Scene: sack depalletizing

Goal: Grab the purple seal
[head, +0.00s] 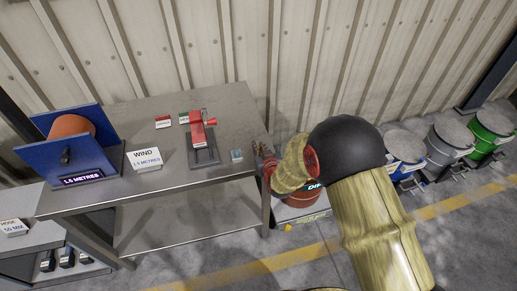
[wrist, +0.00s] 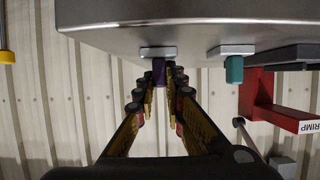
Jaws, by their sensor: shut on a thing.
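The purple seal (wrist: 158,70) shows in the wrist view, against a small pale plate (wrist: 158,52) at the edge of the grey table. My gripper (wrist: 167,78) is shut on it, and the fingers hide part of the seal. In the head view my gripper (head: 265,162) is at the right end of the table, and the purple seal cannot be made out there. A teal seal (wrist: 234,69) sits on its own pale plate beside the purple one, apart from my fingers.
The metal table (head: 220,108) carries a red crimp tool (head: 199,132), a white WIND sign (head: 144,158) and a blue reel stand (head: 108,160). More buckets (head: 443,140) line the right. The corrugated wall is behind.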

